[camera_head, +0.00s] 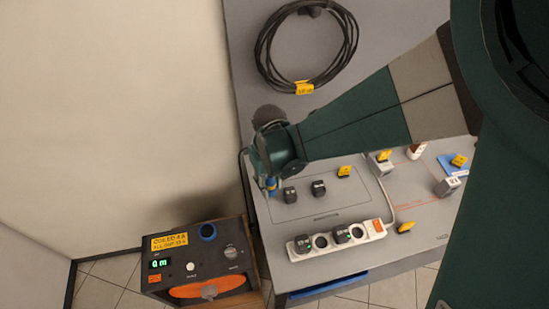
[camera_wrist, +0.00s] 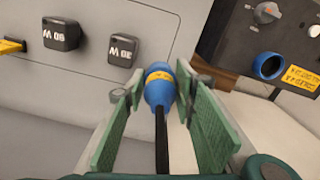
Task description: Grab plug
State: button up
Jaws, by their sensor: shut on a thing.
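The plug (camera_wrist: 159,88) is blue with a yellow band, and a black cable runs back from it toward my wrist. My gripper (camera_wrist: 158,95) is shut on it, with the green finger pads on either side in the wrist view. In the head view my gripper (camera_head: 268,182) is at the table's left edge, with a bit of the blue plug (camera_head: 271,184) showing below it. A blue round socket (camera_wrist: 268,66) is on the dark box at the right of the wrist view; it also shows in the head view (camera_head: 207,231). The plug is apart from this socket.
The dark control box (camera_head: 190,266) with an orange front stands left of the table. Two black blocks (camera_head: 304,190) lie on the grey table. A white power strip (camera_head: 338,240) lies near its front edge.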

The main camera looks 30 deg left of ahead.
jog(key=shift+s+d, duration=2.05)
